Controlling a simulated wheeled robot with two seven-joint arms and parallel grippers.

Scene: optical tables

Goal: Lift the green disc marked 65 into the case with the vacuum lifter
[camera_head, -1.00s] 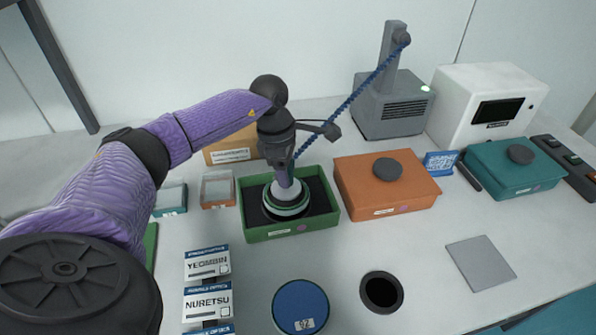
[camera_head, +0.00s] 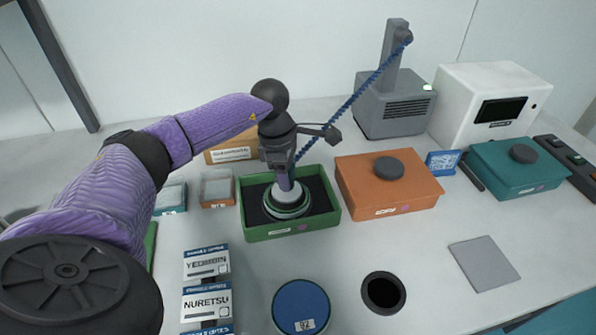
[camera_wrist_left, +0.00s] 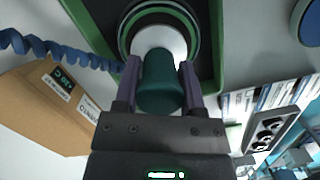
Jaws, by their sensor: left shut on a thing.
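My left gripper (camera_head: 284,176) is shut on the teal handle of the vacuum lifter (camera_wrist_left: 162,85), with one finger on each side. The lifter's white cup (camera_head: 288,194) is on or just above the green-rimmed disc (camera_head: 287,213). The disc is within the walls of the open green case (camera_head: 262,233), which has a dark lining. I cannot tell whether the disc rests on the lining. The cup hides the disc's middle, and no 65 is readable. My right gripper is out of view.
A blue coiled hose (camera_head: 350,102) runs from the lifter to a grey pump unit (camera_head: 395,105). An orange case (camera_head: 385,196) stands close right of the green case. A blue disc (camera_head: 300,303), a black ring (camera_head: 383,292) and labelled boxes (camera_head: 206,263) lie in front.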

